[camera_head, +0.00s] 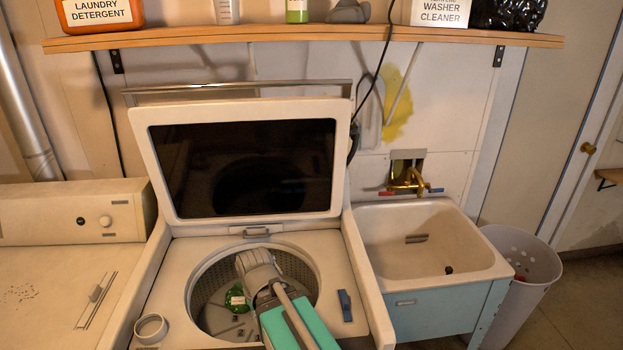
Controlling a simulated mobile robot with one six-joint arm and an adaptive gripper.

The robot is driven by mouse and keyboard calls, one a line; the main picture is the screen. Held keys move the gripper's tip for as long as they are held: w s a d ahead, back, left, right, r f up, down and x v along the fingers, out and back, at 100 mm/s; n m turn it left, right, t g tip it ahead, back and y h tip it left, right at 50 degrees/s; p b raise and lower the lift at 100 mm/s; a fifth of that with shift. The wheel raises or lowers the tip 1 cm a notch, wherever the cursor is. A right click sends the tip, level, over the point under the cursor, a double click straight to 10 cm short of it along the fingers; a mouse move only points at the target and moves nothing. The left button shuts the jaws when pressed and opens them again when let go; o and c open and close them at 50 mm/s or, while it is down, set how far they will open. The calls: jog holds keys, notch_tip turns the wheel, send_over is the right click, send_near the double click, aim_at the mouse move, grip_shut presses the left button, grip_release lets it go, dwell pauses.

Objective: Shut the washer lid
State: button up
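The washer lid (143,160) stands open and upright at the back of the washer (168,300), a pale frame around a dark panel. Its lower edge is at the rear of the washer top. The round drum opening (205,285) is uncovered. My gripper (255,262) is over or inside the opening, in front of the lid and apart from the lid's upper edge. My grey and teal arm comes up from the bottom of the picture. The fingertips are too unclear to tell whether they are open or shut. A green item (237,298) lies in the drum, partly hidden by my gripper.
A shelf (300,35) with detergent and other containers runs above the lid. A utility sink (430,240) with a brass faucet (408,180) stands to the right. A blue item (345,305) and a round cup (150,328) are on the washer top. A perforated bin (525,270) is far right.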

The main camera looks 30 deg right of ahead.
jog(key=shift+r+p, duration=0.35)
jog(key=shift+r, duration=0.25)
grip_shut()
notch_tip(320, 180, up, 15)
jog(key=p, duration=1.5)
jog(key=shift+s, duration=0.1)
